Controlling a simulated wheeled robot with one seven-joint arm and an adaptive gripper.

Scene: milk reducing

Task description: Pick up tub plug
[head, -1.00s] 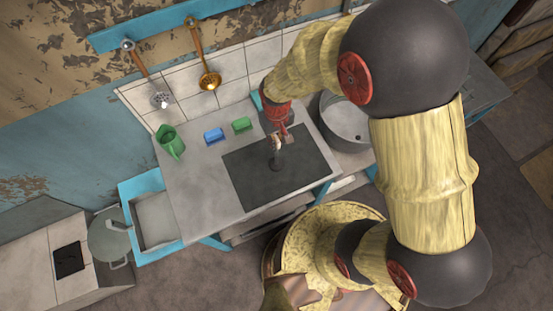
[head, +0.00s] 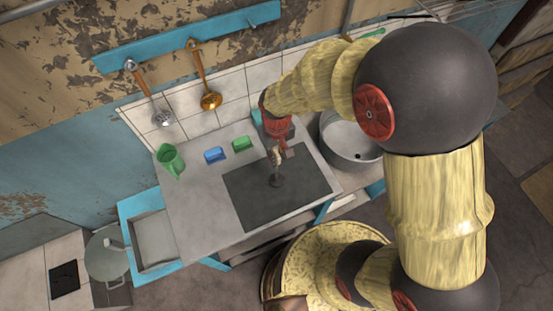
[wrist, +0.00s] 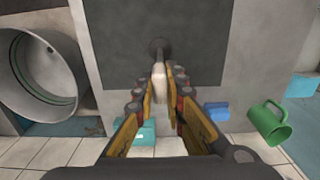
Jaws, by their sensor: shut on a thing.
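The tub plug has a dark round base (head: 276,181) and a pale handle (wrist: 159,84). It is over the dark rectangular mat (head: 244,201) on the grey counter. I cannot tell whether the base touches the mat. My gripper (head: 278,150) reaches down at the mat's far side. In the wrist view my gripper (wrist: 160,82) has its two fingers on either side of the pale handle, shut on it. The dark base shows beyond the fingertips. The fingers hide part of the handle.
A blue block (head: 214,155), a green block (head: 242,144) and a green mug (head: 170,160) are on the counter's left back. A ladle (head: 208,98) and a skimmer (head: 161,117) hang above. The counter's left front is clear.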

